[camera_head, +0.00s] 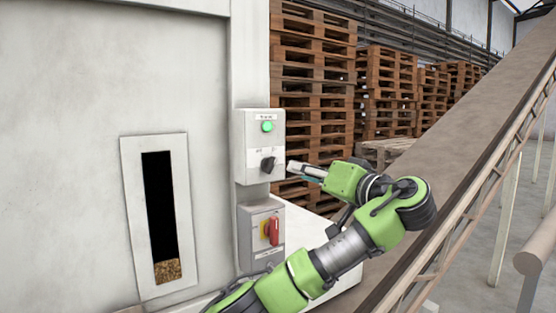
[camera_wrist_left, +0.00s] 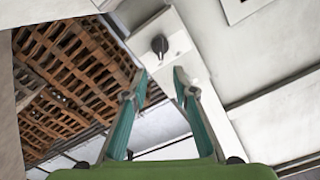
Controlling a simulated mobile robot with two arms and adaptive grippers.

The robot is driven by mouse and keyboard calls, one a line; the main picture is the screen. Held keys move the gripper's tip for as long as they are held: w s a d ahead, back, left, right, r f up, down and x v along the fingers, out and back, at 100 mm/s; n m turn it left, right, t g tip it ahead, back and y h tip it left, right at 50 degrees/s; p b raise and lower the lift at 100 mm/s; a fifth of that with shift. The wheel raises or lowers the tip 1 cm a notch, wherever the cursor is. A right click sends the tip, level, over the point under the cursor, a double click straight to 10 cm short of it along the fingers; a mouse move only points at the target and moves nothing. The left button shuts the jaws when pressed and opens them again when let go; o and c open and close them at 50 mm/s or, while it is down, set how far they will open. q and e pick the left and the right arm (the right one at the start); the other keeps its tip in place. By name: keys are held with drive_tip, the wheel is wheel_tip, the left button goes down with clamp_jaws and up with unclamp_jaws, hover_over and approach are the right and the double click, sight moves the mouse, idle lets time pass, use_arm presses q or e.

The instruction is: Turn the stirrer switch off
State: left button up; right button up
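The stirrer switch is probably the black rotary knob (camera_head: 268,164) on the upper light-grey control box (camera_head: 247,143), under a lit green lamp (camera_head: 267,127); the labels are too small to read. The knob is tilted in the head view. It also shows in the left wrist view (camera_wrist_left: 160,45), just beyond the fingertips. My left gripper (camera_head: 292,168) points at the box from the right, a short way off the knob. In the wrist view its two fingers (camera_wrist_left: 161,75) are apart with nothing between them. My right gripper is not in view.
A lower grey box with a red handle (camera_head: 273,231) on yellow sits directly below. A tall window (camera_head: 161,215) with pellets at its bottom is on the machine wall at left. A sloping conveyor (camera_head: 470,150) runs at right. Stacked wooden pallets (camera_head: 313,60) stand behind.

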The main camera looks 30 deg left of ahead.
sight(274, 163)
use_arm(q)
drive_tip(key=p+x, duration=0.2)
drive_tip(key=x, duration=0.3)
drive_tip(key=p+x, duration=0.3)
drive_tip(key=x, duration=0.1)
drive_tip(key=shift+a+r, duration=0.2)
drive_tip(key=shift+a, duration=0.25)
drive_tip(key=shift+w+a+f, duration=0.2)
drive_tip(key=shift+w+a, duration=0.15)
drive_tip(key=shift+a, duration=0.25)
clamp_jaws()
